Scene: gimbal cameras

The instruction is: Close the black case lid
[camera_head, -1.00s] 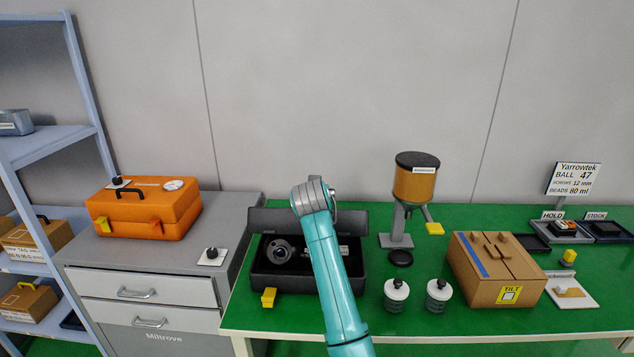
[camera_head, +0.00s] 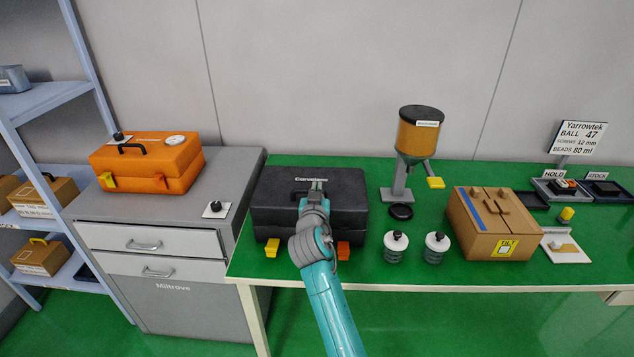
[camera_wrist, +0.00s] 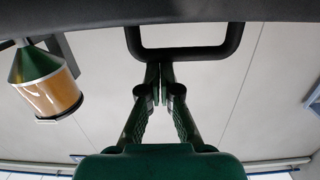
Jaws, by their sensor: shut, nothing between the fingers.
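The black case (camera_head: 345,188) sits on the green bench. Its lid is down over the base and the inside no longer shows. Whether the lid is fully seated at the front is hard to tell, as my arm covers the middle. A yellow latch (camera_head: 272,247) and an orange latch (camera_head: 343,250) hang at its front, both apparently lowered. My gripper (camera_head: 316,186) is over the lid, shut and empty. In the wrist view my gripper's fingertips (camera_wrist: 160,72) are together beside the black handle (camera_wrist: 185,54), under the lid's dark surface; contact is unclear.
An orange case (camera_head: 145,165) stands on the grey cabinet to the left. A hopper (camera_head: 417,135) stands behind right of the black case. Two small jars (camera_head: 396,246) and a cardboard-brown box (camera_head: 495,222) stand to the right.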

